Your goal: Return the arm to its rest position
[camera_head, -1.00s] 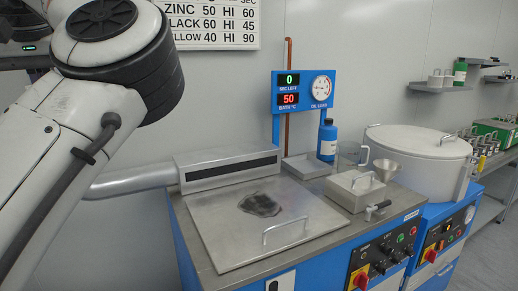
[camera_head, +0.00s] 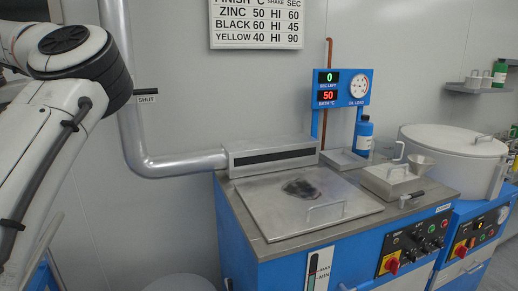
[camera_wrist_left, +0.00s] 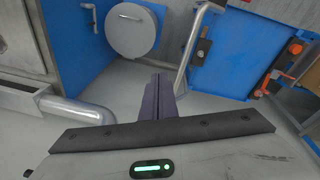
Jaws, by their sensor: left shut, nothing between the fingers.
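My left arm (camera_head: 62,110) comes in at the left edge of the head view, bent, with its white links and dark ribbed joint showing. Its gripper is outside that view. In the left wrist view my left gripper (camera_wrist_left: 161,88) shows as dark purplish fingers pressed together, empty, over open grey floor. My right gripper is in neither view.
A blue bath station (camera_head: 288,278) with a flat metal lid (camera_head: 272,219) stands right of the arm. A metal duct (camera_head: 134,120) runs up the wall beside the arm. A round lidded drum (camera_head: 452,147) is at right. The wrist view shows a blue frame (camera_wrist_left: 232,50).

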